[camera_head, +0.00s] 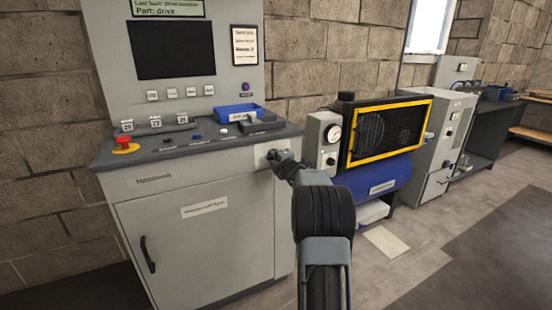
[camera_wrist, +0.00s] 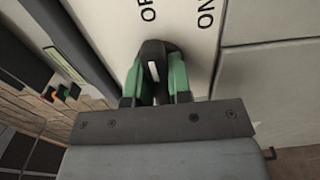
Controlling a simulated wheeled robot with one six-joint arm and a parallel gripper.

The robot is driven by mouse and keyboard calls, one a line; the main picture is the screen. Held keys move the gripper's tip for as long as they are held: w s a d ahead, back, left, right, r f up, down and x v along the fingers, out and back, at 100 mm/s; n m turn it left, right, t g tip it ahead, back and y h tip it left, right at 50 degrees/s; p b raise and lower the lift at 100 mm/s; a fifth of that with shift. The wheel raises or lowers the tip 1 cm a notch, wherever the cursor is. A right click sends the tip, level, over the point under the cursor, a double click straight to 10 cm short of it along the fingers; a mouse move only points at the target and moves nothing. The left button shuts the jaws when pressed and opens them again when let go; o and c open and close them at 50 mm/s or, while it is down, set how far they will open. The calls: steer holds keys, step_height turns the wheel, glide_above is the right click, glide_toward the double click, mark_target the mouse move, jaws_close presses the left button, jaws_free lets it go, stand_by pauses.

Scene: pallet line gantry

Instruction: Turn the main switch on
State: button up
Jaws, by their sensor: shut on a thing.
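The main switch (camera_wrist: 152,48) is a dark knob with a white mark, on a pale plate in the wrist view. The plate carries an ON label (camera_wrist: 207,14) and a partly cut-off label (camera_wrist: 147,9) starting with "O". The white mark points up the picture, leaning slightly toward the cut-off label. My gripper (camera_wrist: 159,76) has its green fingers on both sides of the knob, shut on it. In the head view my gripper (camera_head: 277,158) is at the right side of the grey control cabinet (camera_head: 240,185); the knob is too small and covered to make out there.
The cabinet top holds a red emergency button (camera_head: 123,142) and a blue tray (camera_head: 237,110). A blue compressor (camera_head: 380,182) with a yellow-framed guard (camera_head: 388,132) stands close to the right of my arm. Open floor lies at the lower right.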

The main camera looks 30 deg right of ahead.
steer(key=shift+m+p, duration=0.3)
jaws_close()
steer(key=m+p, duration=0.2)
steer(key=m, duration=0.1)
steer(key=shift+r, duration=0.1)
steer(key=m+p, duration=0.2)
steer(key=m, duration=0.2)
steer(key=shift+m+p, duration=0.35)
steer(key=shift+m, duration=0.05)
steer(key=m+p, duration=0.3)
steer(key=m, duration=0.2)
steer(key=shift+m+p, duration=1)
steer(key=shift+m, duration=1.4)
steer(key=o, duration=0.8)
jaws_free()
